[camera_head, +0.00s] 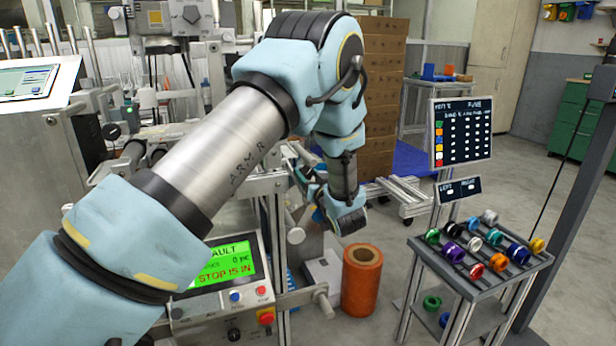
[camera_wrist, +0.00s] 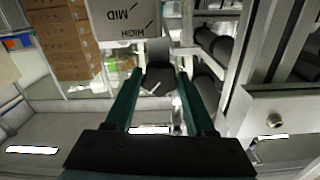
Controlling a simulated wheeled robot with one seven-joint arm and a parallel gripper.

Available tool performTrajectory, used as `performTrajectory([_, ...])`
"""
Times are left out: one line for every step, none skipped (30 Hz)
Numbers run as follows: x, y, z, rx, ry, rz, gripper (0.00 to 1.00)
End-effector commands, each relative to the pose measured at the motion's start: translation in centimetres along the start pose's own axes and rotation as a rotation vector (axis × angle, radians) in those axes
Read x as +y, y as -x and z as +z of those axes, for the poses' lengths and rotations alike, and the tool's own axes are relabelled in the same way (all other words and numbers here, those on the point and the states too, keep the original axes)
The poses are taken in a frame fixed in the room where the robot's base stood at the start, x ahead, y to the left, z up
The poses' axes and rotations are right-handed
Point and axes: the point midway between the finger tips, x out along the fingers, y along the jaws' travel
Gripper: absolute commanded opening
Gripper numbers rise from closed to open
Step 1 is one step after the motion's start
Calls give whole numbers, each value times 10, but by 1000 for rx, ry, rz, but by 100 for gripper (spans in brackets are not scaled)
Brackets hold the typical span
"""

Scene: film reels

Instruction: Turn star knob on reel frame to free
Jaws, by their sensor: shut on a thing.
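A dark knob (camera_wrist: 158,84) with a white pointer line sits between the two green fingers of my gripper (camera_wrist: 160,75) in the wrist view. The fingers are closed on its sides. Behind it stands a grey plate (camera_wrist: 122,18) with the words MID and HIGH and tick marks. No FREE mark is readable. The knob's star shape is partly covered by the fingers. In the head view my arm hides the knob, and the gripper itself is hard to make out among the frame parts.
Metal rails of the frame (camera_wrist: 285,103) stand close on the right of my gripper. In the head view an orange roll (camera_head: 361,292) stands on the floor. A control box (camera_head: 222,318) shows FAULT. A cart (camera_head: 487,282) holds several coloured spools at right.

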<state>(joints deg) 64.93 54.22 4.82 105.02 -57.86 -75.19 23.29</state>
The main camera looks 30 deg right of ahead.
Motion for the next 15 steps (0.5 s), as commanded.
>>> performTrajectory([0, 0, 3, 0, 24, -1, 0])
performTrajectory([0, 0, 4, 0, 46, -1, 0])
performTrajectory([0, 0, 5, 0, 85, -1, 0])
performTrajectory([0, 0, 5, 0, 118, -2, 0])
performTrajectory([0, 0, 6, 0, 153, -2, 0])
performTrajectory([0, 0, 6, 0, 199, -2, 0])
performTrajectory([0, 0, 6, 1, 233, -2, 0])
performTrajectory([1, 0, 6, 1, 265, -1, 0])
performTrajectory([1, 0, 5, 1, 302, -1, 0])
performTrajectory([1, 0, 5, 1, 326, -1, 0])
performTrajectory([0, 0, 4, 1, 348, -1, 0])
performTrajectory([0, 0, 3, 1, 371, -1, 0])
performTrajectory([0, 0, 3, 1, 384, -1, 0])
performTrajectory([0, 0, 2, 1, 393, -1, 0])
performTrajectory([0, 0, 2, 0, 402, -1, 0])
